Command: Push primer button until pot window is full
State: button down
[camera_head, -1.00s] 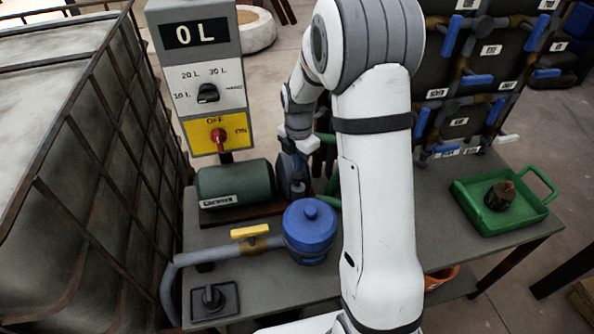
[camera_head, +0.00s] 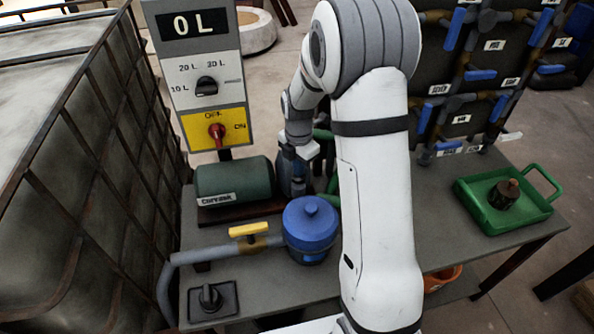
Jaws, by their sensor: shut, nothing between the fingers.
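The blue lidded strainer pot (camera_head: 311,229) stands on the grey bench, joined to a grey pipe with a yellow-handled valve (camera_head: 248,230). A small paler patch low on the pot's front may be its window; its fill level is too small to tell. The green pump motor (camera_head: 233,181) lies behind the pot. No primer button can be made out for certain; a black knob on a dark square plate (camera_head: 209,298) sits at the bench's front left. My gripper (camera_head: 300,163) is shut and empty behind the pot, by the grey pump part right of the motor. Contact cannot be told.
A control post (camera_head: 205,61) reads 0 L, with a volume dial and a red switch on a yellow plate. A caged tank (camera_head: 75,190) fills the left. A green tray (camera_head: 480,212) holding a dark object is at right. Racked valves stand behind. My arm hides the middle.

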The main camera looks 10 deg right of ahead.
jog(key=shift+r+p, duration=1.2)
jog(key=shift+r, duration=0.5)
jog(key=shift+f, duration=0.15)
jog(key=shift+r, duration=0.4)
dwell(0.8)
dwell(0.5)
notch_tip(320, 180, up, 6)
jog(key=p, duration=0.3)
jog(key=shift+p, duration=0.4)
